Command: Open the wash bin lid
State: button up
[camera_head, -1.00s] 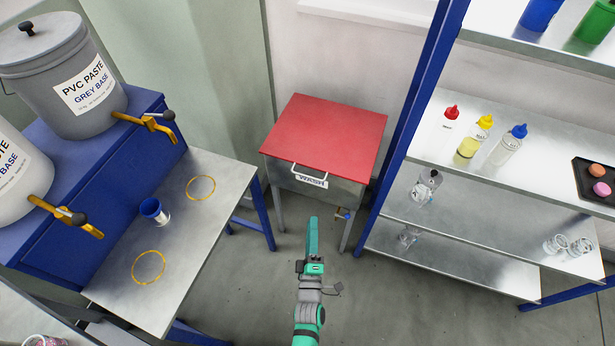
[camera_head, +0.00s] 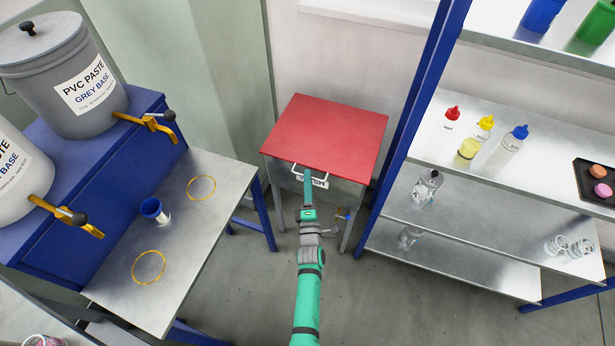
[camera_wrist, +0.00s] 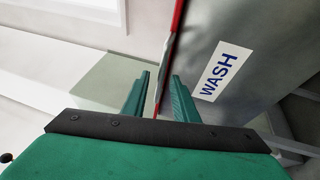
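The wash bin is a steel box on legs with a flat red lid (camera_head: 326,133), which lies closed in the head view. A white handle (camera_head: 297,170) is on its front edge, partly hidden by my gripper. The WASH label (camera_wrist: 217,72) shows on the steel front in the wrist view. My gripper (camera_head: 308,173) is at the bin's front edge, by the handle. In the wrist view my gripper (camera_wrist: 160,78) has its two green fingers apart, with the red lid edge (camera_wrist: 169,60) seen between them. I cannot tell whether a finger touches the handle.
A blue-framed steel shelf (camera_head: 470,210) with bottles stands close on the right. Wall stands behind.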

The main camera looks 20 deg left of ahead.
jog(key=shift+x, duration=0.9)
grip_shut()
dwell(0.9)
